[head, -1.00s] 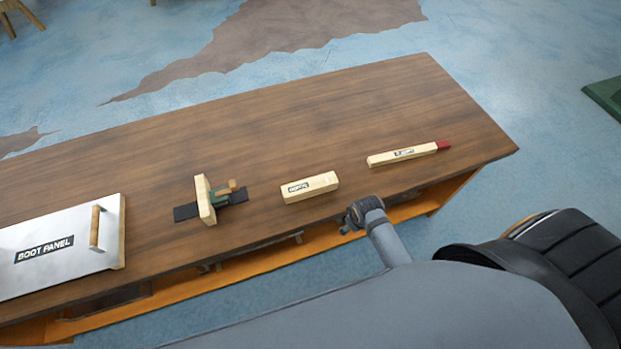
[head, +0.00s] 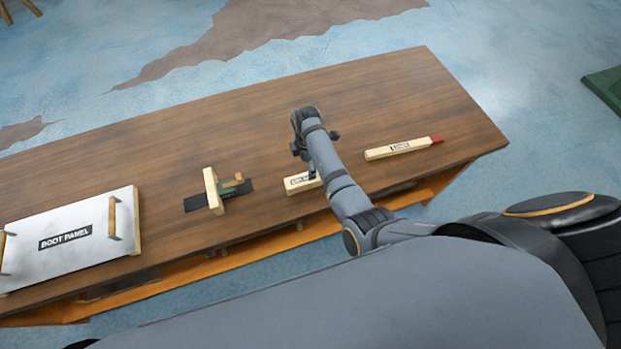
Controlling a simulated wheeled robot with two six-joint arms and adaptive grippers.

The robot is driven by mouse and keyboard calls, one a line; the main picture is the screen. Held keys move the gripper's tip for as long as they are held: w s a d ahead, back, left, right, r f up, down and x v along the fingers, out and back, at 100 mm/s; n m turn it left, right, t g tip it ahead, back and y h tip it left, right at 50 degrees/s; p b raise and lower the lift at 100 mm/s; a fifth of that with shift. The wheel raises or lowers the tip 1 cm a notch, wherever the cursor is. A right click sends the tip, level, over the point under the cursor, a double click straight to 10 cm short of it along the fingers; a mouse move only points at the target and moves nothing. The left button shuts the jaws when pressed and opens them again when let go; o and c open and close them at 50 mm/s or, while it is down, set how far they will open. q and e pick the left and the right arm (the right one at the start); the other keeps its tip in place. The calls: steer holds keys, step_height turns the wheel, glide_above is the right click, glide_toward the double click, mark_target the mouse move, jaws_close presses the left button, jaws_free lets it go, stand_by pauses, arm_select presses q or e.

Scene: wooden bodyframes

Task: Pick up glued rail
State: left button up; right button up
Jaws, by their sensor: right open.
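A pale wooden stick with a red end (head: 400,149) and a small dark label lies on the right part of the table; its red tip points right. A shorter pale wooden block (head: 296,186) with a dark label lies to its left, partly hidden by my right arm. The label text is too small to read surely. My right gripper (head: 312,175) points down over the right part of this shorter block, mostly hidden under my wrist. It is open; I cannot tell whether it touches the block. My left gripper is not in view.
The brown wooden table (head: 400,95) has clear room at the back and right. A dark clamp-like fixture with an upright pale wooden piece (head: 213,191) stands left of the block. A white boot panel (head: 75,240) with wooden handles lies at the left.

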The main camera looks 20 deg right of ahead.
step_height(320, 180, down, 5)
steer(key=shift+d+r+b, duration=0.1)
steer(key=shift+d+b, duration=0.05)
steer(key=shift+b, duration=0.2)
steer(key=f+b, duration=0.1)
steer(key=b, duration=0.1)
steer(key=f+b, duration=0.2)
steer(key=d+f+b, duration=0.1)
steer(key=f+b, duration=0.1)
steer(key=shift+f+b, duration=0.25)
steer(key=shift+b, duration=0.15)
steer(key=shift+a+r, duration=0.1)
steer(key=shift+r, duration=0.1)
steer(key=shift+c, duration=0.4)
jaws_close()
